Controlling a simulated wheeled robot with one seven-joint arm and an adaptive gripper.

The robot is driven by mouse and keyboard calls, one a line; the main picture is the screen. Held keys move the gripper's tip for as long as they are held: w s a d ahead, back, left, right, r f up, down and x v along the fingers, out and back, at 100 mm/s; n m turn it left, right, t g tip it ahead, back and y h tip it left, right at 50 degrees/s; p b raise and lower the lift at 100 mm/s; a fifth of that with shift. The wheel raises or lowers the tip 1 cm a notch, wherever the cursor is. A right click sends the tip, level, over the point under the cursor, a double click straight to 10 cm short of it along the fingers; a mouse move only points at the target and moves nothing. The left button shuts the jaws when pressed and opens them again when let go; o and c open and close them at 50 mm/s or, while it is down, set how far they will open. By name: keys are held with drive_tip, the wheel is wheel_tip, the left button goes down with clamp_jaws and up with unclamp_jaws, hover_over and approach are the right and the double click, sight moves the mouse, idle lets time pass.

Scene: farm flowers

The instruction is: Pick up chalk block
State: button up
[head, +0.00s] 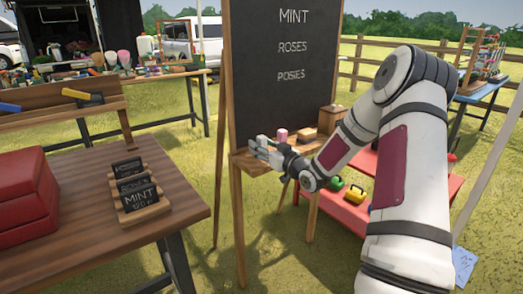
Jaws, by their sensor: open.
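My gripper (261,147) is open at the ledge (246,164) of a tall blackboard easel, its fingers pointing left. A small pink block (282,134), which looks like the chalk block, is just behind and to the right of the fingertips. I cannot tell whether they touch. Pale shapes around the fingers are too small to tell apart from the fingertips. A tan wooden block (303,135) lies on the ledge to the right of the pink one. My arm covers part of the ledge's right side.
The blackboard (287,45) reads MINT, ROSES, POSIES. A wooden table (75,180) at the left holds red boxes (25,197) and small chalk signs (138,191). A red low bench (338,222) with tools stands behind the easel. A wooden box (332,119) is right of the tan block.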

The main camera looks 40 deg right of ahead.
sight(263, 137)
drive_tip(key=shift+w, duration=0.25)
clamp_jaws()
drive_tip(key=shift+r, duration=0.15)
drive_tip(key=shift+r+p, duration=0.35)
drive_tip(key=shift+r, duration=0.35)
drive_tip(key=shift+s+d+r+p, duration=0.1)
drive_tip(key=shift+s+r+p, duration=0.1)
drive_tip(key=shift+r, duration=0.35)
drive_tip(key=shift+s+d+r+p, duration=0.1)
drive_tip(key=shift+r+p, duration=0.1)
drive_tip(key=shift+r, duration=0.35)
drive_tip(key=s+d+p, duration=0.1)
drive_tip(key=s+d, duration=0.3)
drive_tip(key=s, duration=0.2)
drive_tip(key=s+d+r+p, duration=0.1)
drive_tip(key=s+d, duration=0.3)
drive_tip(key=s, duration=0.3)
drive_tip(key=shift+p, duration=0.3)
